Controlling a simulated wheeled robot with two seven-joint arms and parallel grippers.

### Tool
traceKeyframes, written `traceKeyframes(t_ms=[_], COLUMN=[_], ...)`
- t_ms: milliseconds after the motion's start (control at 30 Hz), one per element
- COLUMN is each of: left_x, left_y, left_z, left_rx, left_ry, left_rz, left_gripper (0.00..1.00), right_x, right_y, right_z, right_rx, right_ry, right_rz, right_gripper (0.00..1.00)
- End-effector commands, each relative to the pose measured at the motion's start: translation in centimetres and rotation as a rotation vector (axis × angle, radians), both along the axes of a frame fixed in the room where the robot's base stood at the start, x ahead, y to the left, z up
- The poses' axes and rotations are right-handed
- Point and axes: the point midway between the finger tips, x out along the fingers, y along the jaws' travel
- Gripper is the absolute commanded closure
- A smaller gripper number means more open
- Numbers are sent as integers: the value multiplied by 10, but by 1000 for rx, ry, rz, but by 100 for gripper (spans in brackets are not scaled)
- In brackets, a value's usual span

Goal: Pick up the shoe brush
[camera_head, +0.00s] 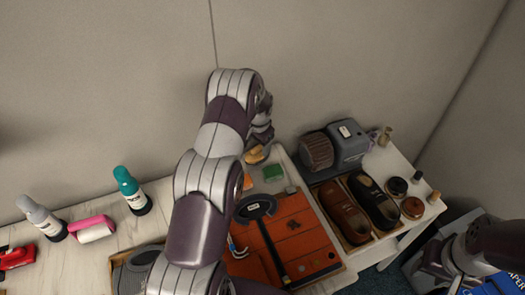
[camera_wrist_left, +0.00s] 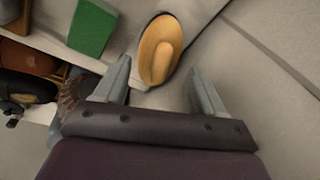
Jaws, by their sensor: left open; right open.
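The shoe brush appears to be a tan wooden oval with a raised grip (camera_head: 254,154); it lies at the back edge of the table, by the wall. In the left wrist view the brush (camera_wrist_left: 160,48) shows ahead of and between my two finger tips, apart from both. My left gripper (camera_head: 262,138) is open and empty just above and behind the brush; its arm partly hides the area. The open fingers also show in the left wrist view (camera_wrist_left: 160,82). My right gripper (camera_head: 436,272) is open at the lower right, away from the brush.
A green block (camera_head: 273,173) lies close to the brush. An orange tool board (camera_head: 300,240) lies in front. A grey machine with a ribbed roller (camera_head: 345,143), a tray of shoes (camera_head: 356,210) and small jars stand right.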

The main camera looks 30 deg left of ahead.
Motion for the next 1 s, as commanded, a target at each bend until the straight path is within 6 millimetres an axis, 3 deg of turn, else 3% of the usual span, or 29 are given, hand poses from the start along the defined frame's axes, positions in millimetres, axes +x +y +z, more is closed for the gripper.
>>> traceKeyframes(t_ms=[267, 400, 633, 733, 767, 833, 867, 1000], left_x=[11, 13, 14, 14, 14, 14, 14, 14], left_y=[0, 3, 3, 3, 3, 3, 3, 3], left_z=[-33, -54, -58, -58, -58, -57, -57, -57], left_rx=[0, 0, 0, 1, 1, 0, 0, 0], left_ry=[1, 0, -2, -1, -1, -2, -2, -2], left_rz=[0, 0, 1, 1, 1, 1, 1, 1], left_gripper=[30, 30, 30, 63, 69, 70, 75, 75], right_x=[0, 0, 0, 0, 0, 0, 0, 0], right_y=[0, 0, 0, 0, 0, 0, 0, 0], right_z=[25, 27, 26, 26, 26, 26, 26, 26], right_rx=[0, 0, 0, 0, 0, 0, 0, 0], right_ry=[0, 0, 0, 0, 0, 0, 0, 0], right_rz=[0, 0, 0, 0, 0, 0, 0, 0], right_gripper=[57, 57, 57, 57, 57, 57, 57, 57])
